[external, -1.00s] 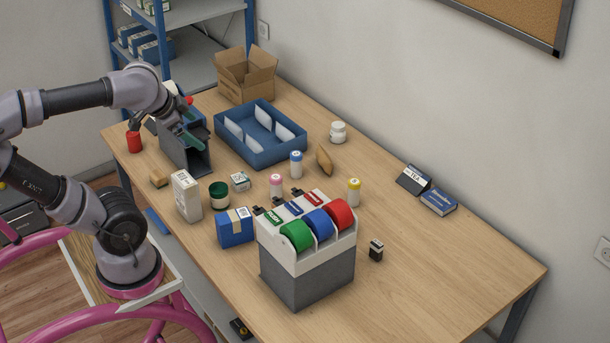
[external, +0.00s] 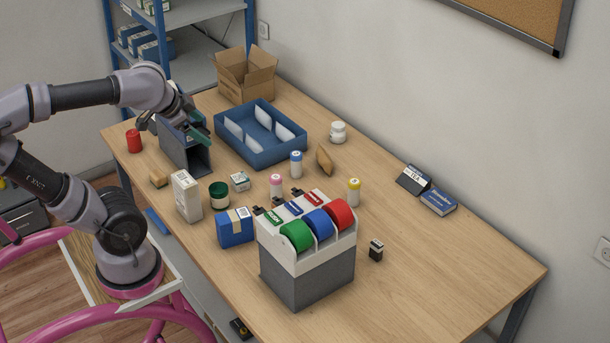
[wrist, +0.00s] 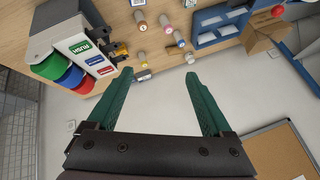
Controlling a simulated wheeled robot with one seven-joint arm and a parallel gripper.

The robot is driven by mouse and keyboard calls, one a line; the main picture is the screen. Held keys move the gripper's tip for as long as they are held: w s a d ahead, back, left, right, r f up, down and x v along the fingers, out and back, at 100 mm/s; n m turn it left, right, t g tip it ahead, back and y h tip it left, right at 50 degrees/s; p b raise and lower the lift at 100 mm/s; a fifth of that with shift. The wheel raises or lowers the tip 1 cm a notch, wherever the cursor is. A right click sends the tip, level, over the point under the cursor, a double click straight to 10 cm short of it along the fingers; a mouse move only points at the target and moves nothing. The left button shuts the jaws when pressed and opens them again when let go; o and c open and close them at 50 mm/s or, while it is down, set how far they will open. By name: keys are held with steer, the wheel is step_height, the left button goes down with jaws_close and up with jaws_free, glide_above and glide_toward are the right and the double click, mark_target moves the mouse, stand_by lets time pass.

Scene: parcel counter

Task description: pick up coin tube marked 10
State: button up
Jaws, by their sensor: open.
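Three small white tubes stand upright on the table in the external view: one with a pink cap (external: 276,186), one with a blue cap (external: 296,164) and one with a yellow cap (external: 354,191). I cannot read a 10 on any of them. In the wrist view several small cylinders, one of them pale pink-topped (wrist: 164,20), show beyond the fingertips, their marks too small to read. My gripper (external: 203,136), with green fingers, is open and empty, raised over the table's far left part, away from the tubes. Its spread fingers (wrist: 162,78) show in the wrist view.
A tape dispenser (external: 310,277) stands in front of the tubes. A blue divided tray (external: 262,155) lies behind them. A dark grey open holder (external: 188,158) stands below my gripper. A white box (external: 186,197) and dark green tin (external: 219,196) stand left. The table's right side is mostly clear.

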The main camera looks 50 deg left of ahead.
steer(key=w+f+n, duration=0.1)
steer(key=w+f, duration=0.4)
steer(key=w, duration=0.6)
steer(key=n+t, duration=0.5)
glide_above(271, 183)
steer(key=f, duration=2.4)
steer(key=shift+w+d+f, duration=0.1)
steer(key=shift+d+f, duration=0.1)
steer(key=shift+a+f, duration=0.1)
steer(key=shift+f, duration=0.25)
step_height(271, 183, down, 6)
steer(key=shift+f, duration=0.2)
steer(key=shift+w+f, duration=0.1)
steer(key=shift+f, duration=0.2)
steer(key=x, duration=0.4)
steer(key=shift+w+a, duration=0.2)
steer(key=shift+w, duration=0.2)
